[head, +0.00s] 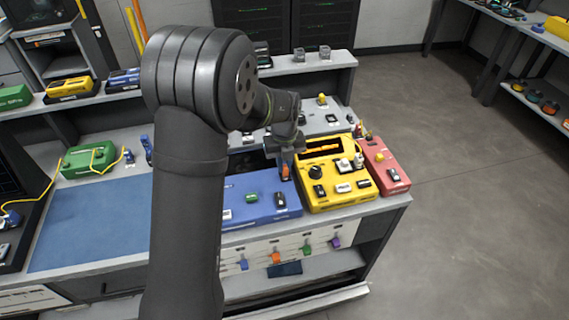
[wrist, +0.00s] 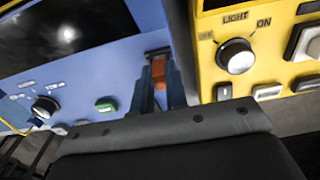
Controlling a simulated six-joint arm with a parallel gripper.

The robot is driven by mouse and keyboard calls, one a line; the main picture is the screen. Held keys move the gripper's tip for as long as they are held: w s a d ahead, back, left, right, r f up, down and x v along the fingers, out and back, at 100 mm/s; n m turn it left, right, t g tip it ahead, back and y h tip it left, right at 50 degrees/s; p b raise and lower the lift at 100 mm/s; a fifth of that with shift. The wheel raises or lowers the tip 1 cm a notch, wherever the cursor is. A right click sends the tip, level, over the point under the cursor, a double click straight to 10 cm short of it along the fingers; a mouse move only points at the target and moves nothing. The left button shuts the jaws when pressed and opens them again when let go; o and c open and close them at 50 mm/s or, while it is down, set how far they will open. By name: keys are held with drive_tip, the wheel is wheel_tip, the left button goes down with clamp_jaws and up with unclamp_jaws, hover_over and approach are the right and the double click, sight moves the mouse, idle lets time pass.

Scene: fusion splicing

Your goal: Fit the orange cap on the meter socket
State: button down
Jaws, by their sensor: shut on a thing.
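My gripper (head: 286,168) points down over the right end of the blue box (head: 262,193), beside the yellow box (head: 335,172). It is shut on the orange cap (head: 285,172). In the wrist view the orange cap (wrist: 158,72) shows between the two blue fingers, over the blue box face (wrist: 110,65). The meter socket cannot be made out; the fingers and cap cover that spot. I cannot tell whether the cap touches the box. The yellow box carries a dial (wrist: 236,56) marked LIGHT and ON.
A red box (head: 386,163) stands right of the yellow one. The blue box has a green button (wrist: 107,104) and a black knob (wrist: 44,108). A green case (head: 90,160) and a bare blue mat (head: 90,220) lie to the left. Small coloured pieces hang along the bench front.

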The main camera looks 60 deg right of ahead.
drive_tip(key=shift+f, duration=0.55)
idle(0.4)
drive_tip(key=c, duration=1.3)
unclamp_jaws()
drive_tip(key=shift+c, duration=0.2)
drive_tip(key=shift+r, duration=0.1)
wheel_tip(320, 180, up, 17)
drive_tip(key=shift+r, duration=0.15)
wheel_tip(320, 180, down, 17)
drive_tip(key=shift+f, duration=0.2)
drive_tip(key=shift+r, duration=0.15)
